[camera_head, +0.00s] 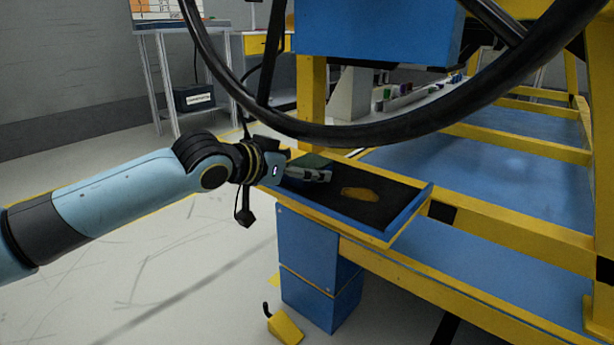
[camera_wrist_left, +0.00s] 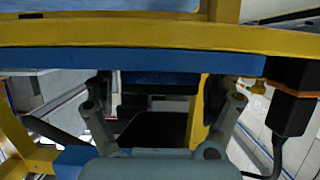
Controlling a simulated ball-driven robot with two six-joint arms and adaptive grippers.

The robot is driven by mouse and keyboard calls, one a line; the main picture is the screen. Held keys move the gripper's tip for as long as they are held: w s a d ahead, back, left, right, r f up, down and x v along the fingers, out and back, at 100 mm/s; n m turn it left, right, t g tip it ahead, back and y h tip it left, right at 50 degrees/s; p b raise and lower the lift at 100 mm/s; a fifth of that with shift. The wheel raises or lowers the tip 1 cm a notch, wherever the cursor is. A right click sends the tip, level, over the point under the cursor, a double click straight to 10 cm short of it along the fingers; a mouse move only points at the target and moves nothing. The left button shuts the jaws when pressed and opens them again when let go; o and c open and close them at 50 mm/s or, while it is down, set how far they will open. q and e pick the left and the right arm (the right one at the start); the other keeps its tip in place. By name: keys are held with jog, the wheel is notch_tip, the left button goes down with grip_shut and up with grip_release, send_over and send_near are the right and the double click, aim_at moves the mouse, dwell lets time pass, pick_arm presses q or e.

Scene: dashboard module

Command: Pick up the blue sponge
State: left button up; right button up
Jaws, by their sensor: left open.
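My left gripper (camera_head: 318,175) reaches in from the left over the near-left end of a shallow tray (camera_head: 424,204) with a dark floor and yellow and blue edges. A dull, dark greenish flat thing (camera_head: 312,160) lies right behind the fingers, partly hidden by them; I cannot tell whether it is the blue sponge. In the left wrist view, the fingers (camera_wrist_left: 162,106) stand wide apart, with nothing gripped between them. A dark blue surface (camera_wrist_left: 160,78) shows beyond them, but I cannot tell what it is. My right gripper is not in view.
An orange-brown thing (camera_head: 361,194) lies on the tray floor. A large black steering wheel (camera_head: 370,135) arches close above the tray. A yellow and blue frame (camera_head: 500,212) stands to the right. A blue box (camera_head: 318,270) is below the tray. Open floor lies to the left.

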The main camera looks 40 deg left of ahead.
pick_arm(q)
jog(key=shift+r, duration=0.1)
jog(key=shift+c, duration=0.4)
jog(key=c, duration=0.7)
